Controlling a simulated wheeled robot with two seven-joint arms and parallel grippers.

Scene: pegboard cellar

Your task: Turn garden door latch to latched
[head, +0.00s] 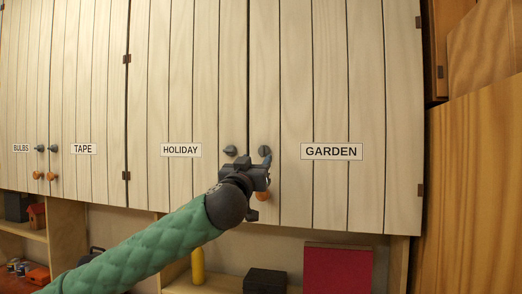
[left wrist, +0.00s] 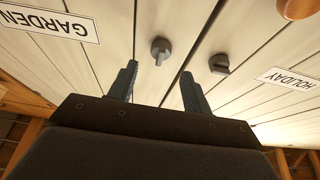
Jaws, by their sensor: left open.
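The garden door (head: 314,190) is the pale plank cabinet door with the GARDEN label; it looks closed. Its dark grey latch (head: 264,150) sits near the door's left edge. In the left wrist view, which is upside down, the latch (left wrist: 160,50) is a round knob with a short tab pointing toward the bottom of the picture. My left gripper (head: 255,162) is open and empty in front of the door seam, just below the latch in the head view. Its fingers (left wrist: 160,82) stand apart, with the latch beyond their tips and no contact visible. My right gripper is out of view.
The holiday door's similar latch (head: 230,150) is close by on the left, across the seam. An orange knob (head: 263,196) on the garden door is partly hidden by my gripper. Below are shelves with a yellow cylinder (head: 197,266), a black box (head: 265,280) and a red panel (head: 337,270).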

